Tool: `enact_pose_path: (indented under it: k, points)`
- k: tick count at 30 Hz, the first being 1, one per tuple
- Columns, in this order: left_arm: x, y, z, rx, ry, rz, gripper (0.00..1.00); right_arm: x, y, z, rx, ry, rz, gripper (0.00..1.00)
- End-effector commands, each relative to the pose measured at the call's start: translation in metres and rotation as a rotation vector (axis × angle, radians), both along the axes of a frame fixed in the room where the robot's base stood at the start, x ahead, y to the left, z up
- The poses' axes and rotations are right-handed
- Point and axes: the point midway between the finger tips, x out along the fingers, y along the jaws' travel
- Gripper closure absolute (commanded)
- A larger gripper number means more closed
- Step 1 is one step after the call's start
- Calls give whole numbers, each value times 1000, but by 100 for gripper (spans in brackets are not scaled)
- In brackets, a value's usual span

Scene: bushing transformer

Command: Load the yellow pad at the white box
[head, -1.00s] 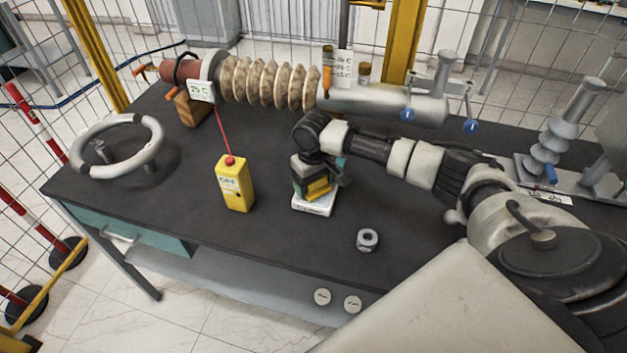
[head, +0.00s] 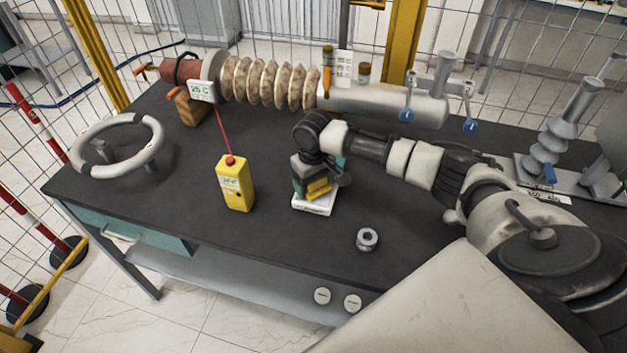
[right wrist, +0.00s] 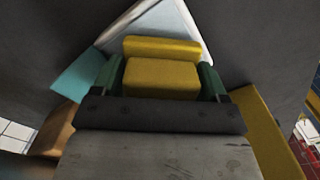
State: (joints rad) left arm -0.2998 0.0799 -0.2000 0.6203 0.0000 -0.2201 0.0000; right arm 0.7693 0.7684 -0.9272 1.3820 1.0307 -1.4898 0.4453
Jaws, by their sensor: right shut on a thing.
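My right gripper (head: 318,186) is over the middle of the dark table, pointing down. It is shut on the yellow pad (head: 319,187). In the right wrist view the yellow pad (right wrist: 162,72) sits between the green fingers of the right gripper (right wrist: 162,78). The white box (head: 314,208) lies flat on the table right under the gripper. Its white edge also shows in the right wrist view (right wrist: 192,30) behind the pad. I cannot tell whether the pad touches the box. My left gripper is not in view.
A yellow meter (head: 235,184) with a red lead stands left of the box. A metal nut (head: 367,239) lies to the right. A ribbed bushing (head: 268,82) lies along the back, and a grey ring (head: 117,146) is at the left. The table front is mostly clear.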

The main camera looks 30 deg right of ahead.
Motion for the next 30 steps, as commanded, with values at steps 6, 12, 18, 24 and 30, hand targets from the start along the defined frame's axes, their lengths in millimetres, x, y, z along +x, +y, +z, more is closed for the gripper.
enact_pose_path:
  k: [6, 12, 18, 24, 30]
  points:
    - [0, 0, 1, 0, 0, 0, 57, -2, 0, -4, 0, 8, 0, 45]
    - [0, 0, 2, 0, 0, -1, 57, -2, 0, -4, 0, 9, 1, 45]
    - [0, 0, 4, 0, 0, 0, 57, -3, 0, -4, 0, 9, 0, 45]
    - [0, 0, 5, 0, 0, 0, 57, -3, 0, -5, -1, 10, 0, 45]
    - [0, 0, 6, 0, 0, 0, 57, -3, 0, -5, -1, 10, 0, 45]
